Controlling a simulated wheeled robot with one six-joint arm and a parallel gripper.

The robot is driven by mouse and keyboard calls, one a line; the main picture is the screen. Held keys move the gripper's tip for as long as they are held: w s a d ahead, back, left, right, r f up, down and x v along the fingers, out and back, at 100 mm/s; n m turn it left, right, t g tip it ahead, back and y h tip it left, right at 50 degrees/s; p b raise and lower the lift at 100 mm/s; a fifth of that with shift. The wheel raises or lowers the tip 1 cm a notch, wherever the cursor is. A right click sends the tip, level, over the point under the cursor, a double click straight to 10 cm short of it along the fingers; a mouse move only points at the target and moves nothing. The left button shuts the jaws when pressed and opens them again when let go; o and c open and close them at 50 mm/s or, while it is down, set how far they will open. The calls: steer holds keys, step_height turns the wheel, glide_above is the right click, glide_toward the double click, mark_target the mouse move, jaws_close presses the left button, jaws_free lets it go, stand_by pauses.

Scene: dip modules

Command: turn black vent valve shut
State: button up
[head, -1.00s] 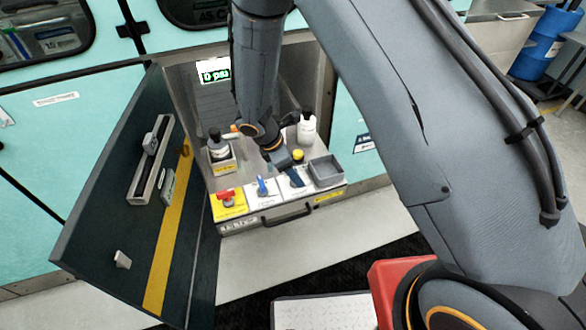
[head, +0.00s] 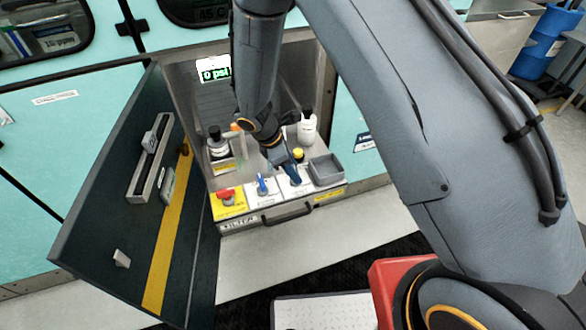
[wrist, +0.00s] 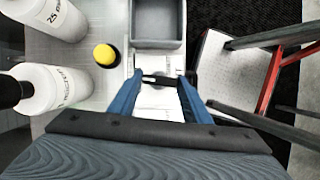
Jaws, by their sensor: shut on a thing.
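The black vent valve (wrist: 158,79) shows in the wrist view as a small dark handle between the fingertips, lying crosswise from one finger to the other. My gripper (wrist: 159,77) is shut on it, with a blue finger at each side. In the head view my gripper (head: 296,182) reaches down to the white panel at the right of the valve row, and its fingers mostly hide the black handle. A blue valve (head: 262,186) and a red valve (head: 227,196) stand to the left on the same panel.
An empty grey tray (head: 326,170) is right of my gripper. A yellow-capped container (head: 298,155) and a white bottle (head: 307,128) stand close behind. The open dark door (head: 130,210) bounds the left. A display (head: 214,73) reads 0 psi.

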steer(key=m, duration=0.2)
steer(key=m+g+b, duration=0.1)
steer(key=m, duration=0.1)
steer(key=shift+w+g, duration=0.2)
steer(key=shift+g, duration=0.1)
steer(key=m+g+b, duration=0.1)
steer(key=m, duration=0.3)
steer(key=shift+w+d+y+b, duration=0.1)
steer(key=shift+y+b, duration=0.2)
steer(key=shift+b, duration=0.05)
steer(key=m+g, duration=0.1)
steer(key=m, duration=0.1)
steer(key=m+y+b, duration=0.1)
steer(key=m, duration=0.1)
steer(key=shift+w+d+m+g, duration=0.1)
steer(key=shift+m+g, duration=0.2)
steer(key=shift+g, duration=0.1)
steer(key=shift+d+m+g+y+b, duration=0.1)
steer(key=shift+m+g+y+b, duration=0.2)
steer(key=shift+m, duration=0.65)
steer(key=shift+d+m+y+b, duration=0.1)
steer(key=shift+m+y, duration=0.3)
steer(key=shift+m, duration=0.55)
steer(key=shift+a, duration=0.1)
steer(key=o, duration=1)
steer(key=shift+o, duration=0.2)
